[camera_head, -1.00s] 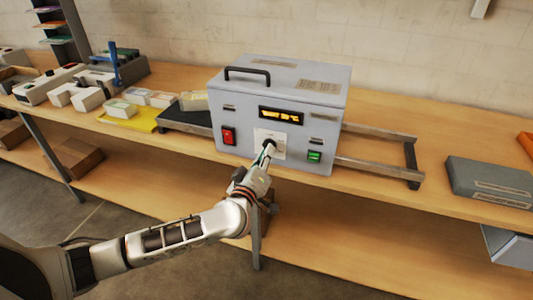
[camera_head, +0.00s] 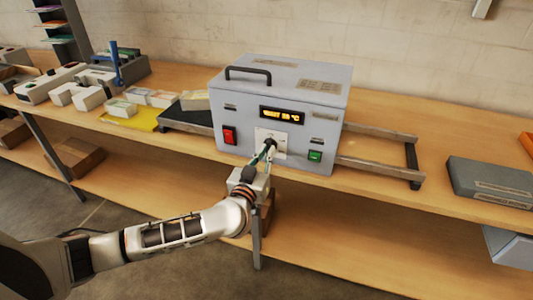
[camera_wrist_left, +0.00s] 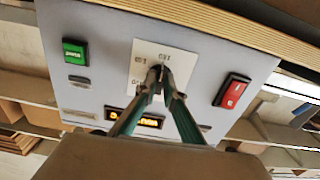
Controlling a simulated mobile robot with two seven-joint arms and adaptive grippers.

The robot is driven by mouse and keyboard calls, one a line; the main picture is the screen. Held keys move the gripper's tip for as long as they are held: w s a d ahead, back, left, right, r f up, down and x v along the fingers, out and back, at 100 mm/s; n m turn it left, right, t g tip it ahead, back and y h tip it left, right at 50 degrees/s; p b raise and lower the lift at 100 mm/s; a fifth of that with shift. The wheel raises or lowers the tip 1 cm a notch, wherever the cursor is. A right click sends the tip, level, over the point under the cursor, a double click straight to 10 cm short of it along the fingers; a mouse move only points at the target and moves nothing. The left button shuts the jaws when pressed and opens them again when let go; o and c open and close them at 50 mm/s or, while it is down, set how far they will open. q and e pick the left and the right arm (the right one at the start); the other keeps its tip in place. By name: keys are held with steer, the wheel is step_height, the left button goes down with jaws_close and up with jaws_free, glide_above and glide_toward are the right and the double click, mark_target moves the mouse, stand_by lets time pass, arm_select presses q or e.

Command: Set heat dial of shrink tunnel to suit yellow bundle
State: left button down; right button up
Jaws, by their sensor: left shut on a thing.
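The shrink tunnel (camera_head: 245,120) is a grey box with a black top handle on the wooden bench. Its front has a lit amber display (camera_head: 282,115) whose text is too small to read surely. Below the display is a white dial plate (camera_head: 281,146) with printed marks. My left gripper (camera_head: 270,145) is shut on the heat dial at this plate; the fingers hide most of the dial, so its setting cannot be told. In the left wrist view the fingertips (camera_wrist_left: 161,76) meet over the plate. Which packet is the yellow bundle I cannot tell. My right gripper is not in view.
A red switch (camera_head: 229,135) and a green switch (camera_head: 315,156) flank the dial. Conveyor rails (camera_head: 380,170) extend right. White boxes and a yellow sheet (camera_head: 135,119) lie to the left. A grey box (camera_head: 490,182) sits at the right.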

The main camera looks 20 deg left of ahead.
arm_select(q)
steer(key=shift+f+m, duration=0.1)
steer(key=shift+m, duration=0.2)
steer(key=c, duration=2.1)
jaws_free()
steer(key=shift+c, duration=0.2)
steer(key=shift+s, duration=0.1)
steer(key=s, duration=1.1)
steer(key=shift+s+a, duration=0.25)
steer(key=shift+s, duration=0.15)
